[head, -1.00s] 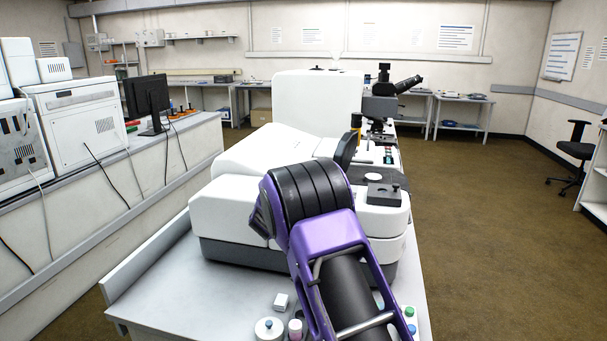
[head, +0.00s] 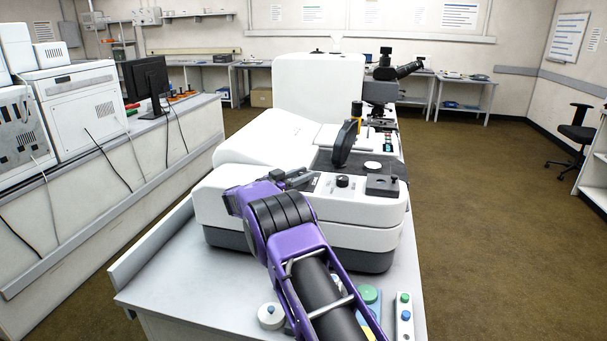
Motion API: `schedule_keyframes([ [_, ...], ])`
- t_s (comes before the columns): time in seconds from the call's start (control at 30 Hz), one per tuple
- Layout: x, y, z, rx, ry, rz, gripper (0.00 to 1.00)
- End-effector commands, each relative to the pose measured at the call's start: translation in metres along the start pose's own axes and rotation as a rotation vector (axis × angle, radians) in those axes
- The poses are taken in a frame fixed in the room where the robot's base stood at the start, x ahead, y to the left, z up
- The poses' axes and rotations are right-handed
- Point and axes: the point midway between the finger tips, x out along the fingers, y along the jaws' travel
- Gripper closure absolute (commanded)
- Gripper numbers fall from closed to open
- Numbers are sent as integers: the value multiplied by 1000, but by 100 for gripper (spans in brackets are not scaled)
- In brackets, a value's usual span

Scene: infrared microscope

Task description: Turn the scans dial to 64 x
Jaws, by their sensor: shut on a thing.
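The white infrared microscope (head: 222,200) stands on the grey bench in the head view. My gripper (head: 301,180) is at the front edge of its upper deck, left of a black round knob (head: 343,181). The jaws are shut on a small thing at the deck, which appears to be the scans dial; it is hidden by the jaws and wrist. The dial's markings and setting cannot be read. The black knob is apart from my gripper and uncovered.
A dark block (head: 382,186), a white disc (head: 373,165) and an upright black disc (head: 345,143) are on the deck right of my gripper. A round white pot (head: 270,316) and a panel with coloured buttons (head: 404,318) are on the bench in front. Floor at right is open.

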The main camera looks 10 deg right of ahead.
Motion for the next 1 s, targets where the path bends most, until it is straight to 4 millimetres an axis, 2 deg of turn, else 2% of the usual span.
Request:
schedule_keyframes([
  [0.3, 1, 0, -1, 1, 2, 2, 100],
  [0.33, 1, 0, -1, 1, 2, 2, 57],
  [0.5, 1, 0, -1, 1, 2, 1, 28],
  [0.83, -2, 0, 0, 1, 1, 0, 28],
  [1.0, -24, -1, 0, 0, 0, -3, 28],
])
